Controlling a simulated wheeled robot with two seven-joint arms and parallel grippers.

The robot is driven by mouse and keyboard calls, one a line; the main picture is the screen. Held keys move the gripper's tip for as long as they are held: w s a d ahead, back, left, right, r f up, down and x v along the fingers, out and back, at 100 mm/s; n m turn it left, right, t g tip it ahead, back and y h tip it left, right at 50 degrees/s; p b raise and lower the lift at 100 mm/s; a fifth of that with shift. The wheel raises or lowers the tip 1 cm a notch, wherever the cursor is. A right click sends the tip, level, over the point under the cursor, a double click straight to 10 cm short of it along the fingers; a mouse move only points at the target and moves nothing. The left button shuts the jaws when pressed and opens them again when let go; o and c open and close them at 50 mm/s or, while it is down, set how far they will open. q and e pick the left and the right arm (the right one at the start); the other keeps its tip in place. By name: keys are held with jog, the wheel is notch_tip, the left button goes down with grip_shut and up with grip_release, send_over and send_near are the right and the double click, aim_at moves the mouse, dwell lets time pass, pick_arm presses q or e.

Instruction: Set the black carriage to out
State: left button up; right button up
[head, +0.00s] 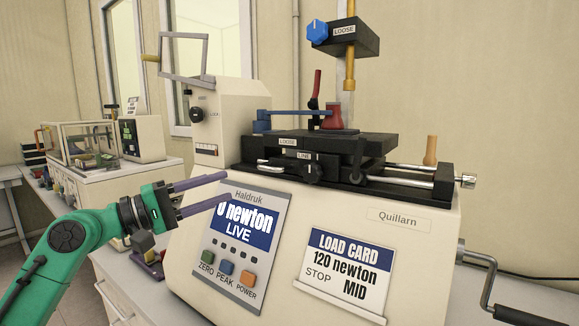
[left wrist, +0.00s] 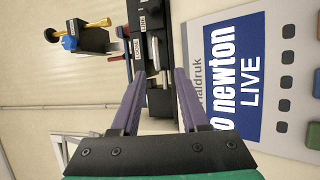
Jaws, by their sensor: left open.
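The black carriage (head: 320,147) sits on rails on top of the cream machine (head: 408,245). Its stacked black plates carry labels that seem to read LOOSE and LINE. A brown wooden peg (head: 430,150) stands near the right end of the rails. In the left wrist view the carriage (left wrist: 150,45) shows beyond the fingers. My left gripper (head: 226,187) is open and empty, its purple fingers in front of the Haldruk display panel (head: 240,245), below and left of the carriage. It also shows in the left wrist view (left wrist: 160,82). My right gripper is not in view.
A load card (head: 345,270) reads 120 newton, STOP, MID. A black block with a blue knob (head: 318,31) hangs on a brass post above the carriage. A crank (head: 490,285) juts out at the lower right. Other instruments (head: 95,150) stand at the left.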

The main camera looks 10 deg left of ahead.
aim_at(268, 170)
pick_arm(q)
jog(key=p+x, duration=0.2)
jog(key=x, duration=0.1)
jog(key=p+x, duration=0.2)
jog(key=x, duration=0.2)
jog(key=r+p+x, duration=0.1)
jog(key=p+x, duration=0.2)
jog(key=x, duration=0.1)
jog(key=shift+r, duration=0.1)
jog(key=shift+w+d, duration=0.1)
jog(key=shift+w, duration=0.15)
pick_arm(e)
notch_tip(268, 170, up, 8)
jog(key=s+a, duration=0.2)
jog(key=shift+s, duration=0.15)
pick_arm(q)
grip_shut()
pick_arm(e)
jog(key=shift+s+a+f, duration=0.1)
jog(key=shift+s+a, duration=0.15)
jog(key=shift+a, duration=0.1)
pick_arm(q)
jog(key=shift+d+f, duration=0.1)
jog(key=shift+f, duration=0.15)
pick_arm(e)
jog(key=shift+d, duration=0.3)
